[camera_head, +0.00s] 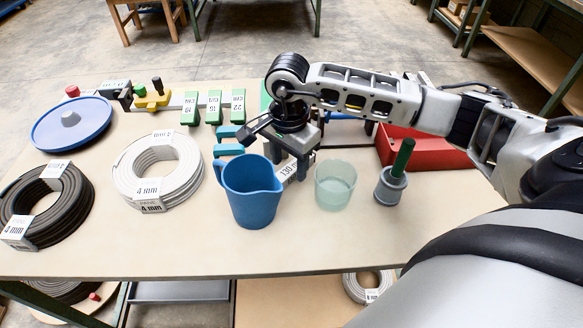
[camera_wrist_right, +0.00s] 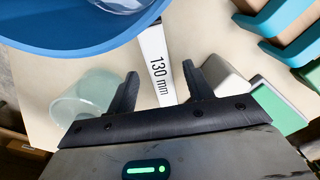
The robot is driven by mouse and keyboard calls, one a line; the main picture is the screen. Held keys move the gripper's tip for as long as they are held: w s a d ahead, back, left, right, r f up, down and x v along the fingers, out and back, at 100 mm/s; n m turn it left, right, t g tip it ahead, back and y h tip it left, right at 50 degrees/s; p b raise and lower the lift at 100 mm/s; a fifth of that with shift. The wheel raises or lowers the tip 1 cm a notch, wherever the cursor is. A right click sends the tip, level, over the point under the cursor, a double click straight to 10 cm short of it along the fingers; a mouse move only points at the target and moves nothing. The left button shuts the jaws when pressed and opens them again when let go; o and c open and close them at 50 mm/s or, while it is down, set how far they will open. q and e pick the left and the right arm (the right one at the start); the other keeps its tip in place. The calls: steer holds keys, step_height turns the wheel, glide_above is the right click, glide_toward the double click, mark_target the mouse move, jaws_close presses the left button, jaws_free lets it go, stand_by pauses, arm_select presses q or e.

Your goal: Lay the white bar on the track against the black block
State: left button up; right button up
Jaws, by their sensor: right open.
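The white bar, marked 130 mm, shows in the wrist view (camera_wrist_right: 157,62) and partly in the head view (camera_head: 289,171), behind the blue jug (camera_head: 251,192). My right gripper (camera_head: 288,160) is over the bar; in the wrist view its two fingers (camera_wrist_right: 160,76) are apart, one on either side of the bar. I cannot tell whether they touch it. The grey track (camera_head: 177,100) runs along the back of the table. The black block (camera_head: 123,97) is at its left end, beside a yellow clamp (camera_head: 152,98). My left gripper is out of view.
A translucent cup (camera_head: 335,187) and a grey pot with a green handle (camera_head: 391,184) stand right of the jug. Green labelled blocks (camera_head: 214,107) stand by the track. Cable coils (camera_head: 158,170) and a blue disc (camera_head: 71,125) fill the left. A red bin (camera_head: 425,150) is at right.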

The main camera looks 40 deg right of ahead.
mark_target(289, 169)
steer(key=shift+f, duration=0.55)
jaws_close()
steer(key=shift+r, duration=0.1)
step_height(289, 169, up, 18)
stand_by(0.4)
